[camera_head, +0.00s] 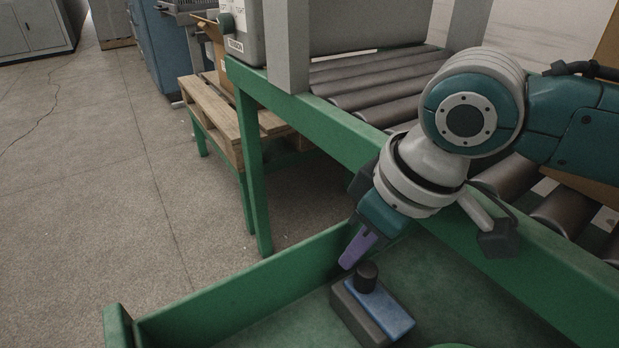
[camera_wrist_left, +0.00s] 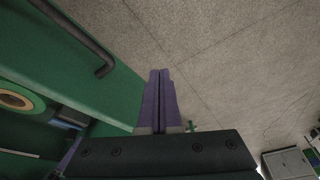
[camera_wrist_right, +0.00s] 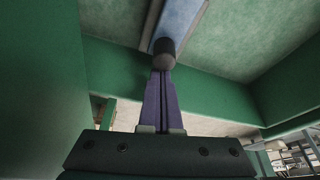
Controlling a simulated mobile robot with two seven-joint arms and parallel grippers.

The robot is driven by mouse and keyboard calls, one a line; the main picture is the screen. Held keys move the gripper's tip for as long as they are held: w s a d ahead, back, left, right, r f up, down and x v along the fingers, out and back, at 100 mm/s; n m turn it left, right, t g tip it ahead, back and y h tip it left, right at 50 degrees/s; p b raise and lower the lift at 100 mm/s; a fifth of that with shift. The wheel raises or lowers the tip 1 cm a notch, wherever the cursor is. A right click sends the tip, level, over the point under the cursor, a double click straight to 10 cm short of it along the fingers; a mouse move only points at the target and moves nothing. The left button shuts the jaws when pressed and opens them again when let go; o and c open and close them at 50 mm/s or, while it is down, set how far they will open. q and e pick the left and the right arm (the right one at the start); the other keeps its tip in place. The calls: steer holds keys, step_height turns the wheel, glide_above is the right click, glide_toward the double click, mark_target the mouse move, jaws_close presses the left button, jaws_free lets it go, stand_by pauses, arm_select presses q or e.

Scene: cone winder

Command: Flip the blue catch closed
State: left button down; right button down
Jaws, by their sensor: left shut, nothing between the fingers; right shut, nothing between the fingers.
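The blue catch (camera_head: 388,311) lies flat along a dark block (camera_head: 353,312) in the green tray, with a black knob (camera_head: 367,276) standing up at its far end. My right gripper (camera_head: 352,262) is shut and empty, its purple fingertips right by the knob on its far left side. In the right wrist view the fingertips (camera_wrist_right: 160,73) point at the knob (camera_wrist_right: 164,52), with the blue catch (camera_wrist_right: 180,22) beyond; contact cannot be told. My left gripper (camera_wrist_left: 160,73) is shut and empty above green edges and floor; the head view does not show it.
The green tray's wall (camera_head: 235,285) surrounds the catch on the far side. A green roller conveyor frame (camera_head: 330,130) stands behind, under my right arm. A wooden pallet (camera_head: 215,115) stands farther back. The floor (camera_head: 90,180) at left is clear.

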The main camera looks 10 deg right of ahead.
mark_target(369, 298)
steer(key=shift+s+d+r+p, duration=0.1)
steer(key=shift+s+r+p, duration=0.05)
steer(key=shift+p, duration=0.25)
steer(key=s+p, duration=0.2)
steer(key=s+d+p, duration=0.1)
steer(key=p, duration=0.2)
steer(key=shift+s+d+r+p, duration=0.15)
steer(key=shift+s+p, duration=0.2)
steer(key=shift+s+d, duration=0.1)
steer(key=shift+s, duration=0.2)
steer(key=shift+f, duration=0.35)
steer(key=shift+s, duration=0.1)
